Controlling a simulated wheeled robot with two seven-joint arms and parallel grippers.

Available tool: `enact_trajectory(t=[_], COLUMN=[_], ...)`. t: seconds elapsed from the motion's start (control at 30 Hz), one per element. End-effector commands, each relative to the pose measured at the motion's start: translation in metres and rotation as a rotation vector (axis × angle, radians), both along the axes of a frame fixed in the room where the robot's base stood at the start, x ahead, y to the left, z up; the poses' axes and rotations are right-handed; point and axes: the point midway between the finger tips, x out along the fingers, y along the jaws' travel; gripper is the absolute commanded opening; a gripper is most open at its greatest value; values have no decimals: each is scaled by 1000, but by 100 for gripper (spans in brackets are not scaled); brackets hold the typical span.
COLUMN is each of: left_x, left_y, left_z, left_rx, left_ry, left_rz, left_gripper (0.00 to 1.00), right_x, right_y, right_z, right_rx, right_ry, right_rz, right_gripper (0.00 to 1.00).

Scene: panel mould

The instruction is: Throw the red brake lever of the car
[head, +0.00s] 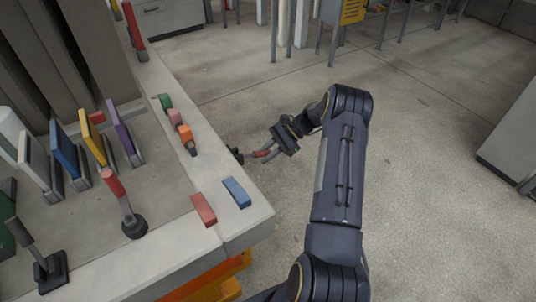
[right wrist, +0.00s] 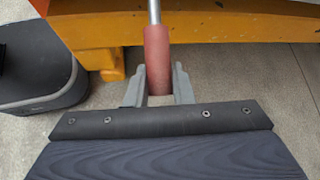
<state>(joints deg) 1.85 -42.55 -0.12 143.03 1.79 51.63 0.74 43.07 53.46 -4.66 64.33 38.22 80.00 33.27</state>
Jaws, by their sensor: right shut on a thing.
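The red brake lever (head: 262,154) sticks out sideways from the right side of the car, below its grey top. My right gripper (head: 275,148) is shut on its red handle. In the right wrist view the red handle (right wrist: 157,55) lies between the two grey fingers of my right gripper (right wrist: 159,88), and its metal rod runs up out of the picture. The lever's pivot is a dark mount (head: 237,154) at the car's side. My left gripper is out of view.
The car's grey top (head: 165,215) carries a red-handled lever (head: 113,184), a black lever (head: 38,250), coloured upright plates and small blocks, among them a blue block (head: 237,192). An orange frame (right wrist: 230,28) runs beneath. The floor (head: 440,190) to the right is clear.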

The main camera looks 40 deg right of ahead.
Motion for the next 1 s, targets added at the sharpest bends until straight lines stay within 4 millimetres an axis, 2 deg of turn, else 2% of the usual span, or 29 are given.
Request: enact_trajectory(t=[0.03, 0.2, 0.8, 0.83, 1.0], left_x=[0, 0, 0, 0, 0], left_y=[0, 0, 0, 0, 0], left_z=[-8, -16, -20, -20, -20], left_rx=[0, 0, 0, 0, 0], left_ry=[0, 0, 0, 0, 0], left_rz=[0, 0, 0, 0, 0], left_gripper=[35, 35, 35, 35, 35], right_x=[0, 0, 0, 0, 0], right_y=[1, 5, 8, 8, 8], right_z=[-9, -13, -16, -16, -15], right_rx=[24, 86, 131, 131, 129], right_ry=[-1, -8, -9, -9, -10], right_rz=[-2, 1, 1, 1, 1], right_gripper=[0, 0, 0, 23, 43])
